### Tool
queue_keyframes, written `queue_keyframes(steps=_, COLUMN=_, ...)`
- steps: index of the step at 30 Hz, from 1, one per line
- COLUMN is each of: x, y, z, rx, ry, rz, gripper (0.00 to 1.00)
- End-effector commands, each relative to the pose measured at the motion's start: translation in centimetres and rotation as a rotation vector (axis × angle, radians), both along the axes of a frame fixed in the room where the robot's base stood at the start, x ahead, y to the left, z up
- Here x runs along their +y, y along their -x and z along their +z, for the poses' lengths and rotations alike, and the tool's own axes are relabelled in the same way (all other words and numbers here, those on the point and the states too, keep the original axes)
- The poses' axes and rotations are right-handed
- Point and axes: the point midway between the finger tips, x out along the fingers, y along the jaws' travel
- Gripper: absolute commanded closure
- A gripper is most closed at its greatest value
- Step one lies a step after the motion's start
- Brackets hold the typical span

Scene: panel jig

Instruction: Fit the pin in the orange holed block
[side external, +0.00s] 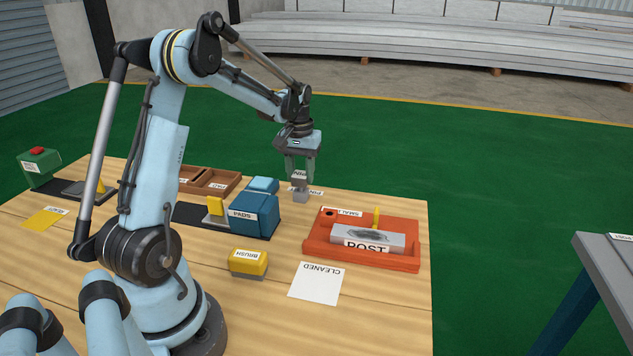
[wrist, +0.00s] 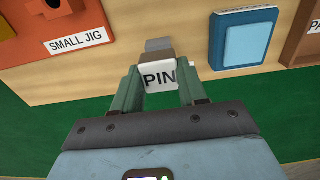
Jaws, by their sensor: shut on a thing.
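My gripper (side external: 300,172) is shut on the pin, above the far edge of the wooden table. The pin (side external: 299,184) is a small grey block with a pale top. In the wrist view the pin (wrist: 158,76) is labelled PIN and sits between the green fingers (wrist: 160,92), its grey end pointing away. I cannot tell whether its lower end touches the table. The orange holed block (side external: 385,263) lies to the right of my gripper. Its dark hole shows at the top left of the wrist view, above the SMALL JIG label on the orange block (wrist: 20,48).
A grey POST block (side external: 367,238) and a yellow peg (side external: 376,217) are on the orange block. Blue PADS box (side external: 255,214), brown tray (side external: 213,183), yellow BRUSH (side external: 248,262) and white CLEANED card (side external: 316,283) are on the table. The front right of the table is clear.

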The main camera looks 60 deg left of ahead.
Motion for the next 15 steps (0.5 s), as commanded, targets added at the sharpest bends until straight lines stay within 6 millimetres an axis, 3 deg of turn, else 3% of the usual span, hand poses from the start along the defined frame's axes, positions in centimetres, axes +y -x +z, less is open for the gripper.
queue_keyframes(steps=15, x=0.0, y=0.0, z=2.4, rx=0.000, ry=0.000, rz=0.000, gripper=0.95)
